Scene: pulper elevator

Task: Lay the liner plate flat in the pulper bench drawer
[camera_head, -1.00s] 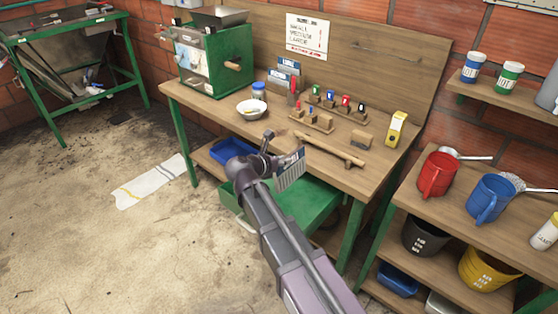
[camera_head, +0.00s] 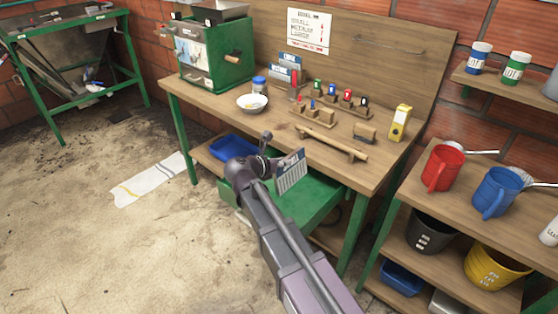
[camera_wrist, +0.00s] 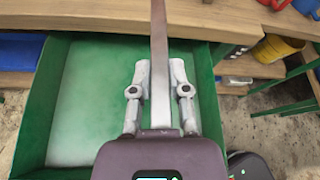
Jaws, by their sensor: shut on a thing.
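The liner plate (camera_head: 292,176) is a thin grey plate with a blue-and-white label and a toothed-looking lower edge. My gripper (camera_head: 268,166) is shut on it. The plate stands on edge above the open green drawer (camera_head: 316,200) of the bench. In the wrist view the plate (camera_wrist: 159,50) is seen edge-on as a narrow strip between the two fingers of my gripper (camera_wrist: 160,66). The drawer (camera_wrist: 85,90) lies below, and its visible green floor is bare. My wrist and the plate hide part of the drawer.
The wooden bench top (camera_head: 230,115) lies above and behind the drawer, with a white bowl (camera_head: 252,102) and small tools. A blue bin (camera_head: 235,148) sits on the lower shelf left of the drawer. A side shelf with a red mug (camera_head: 441,168) stands at right.

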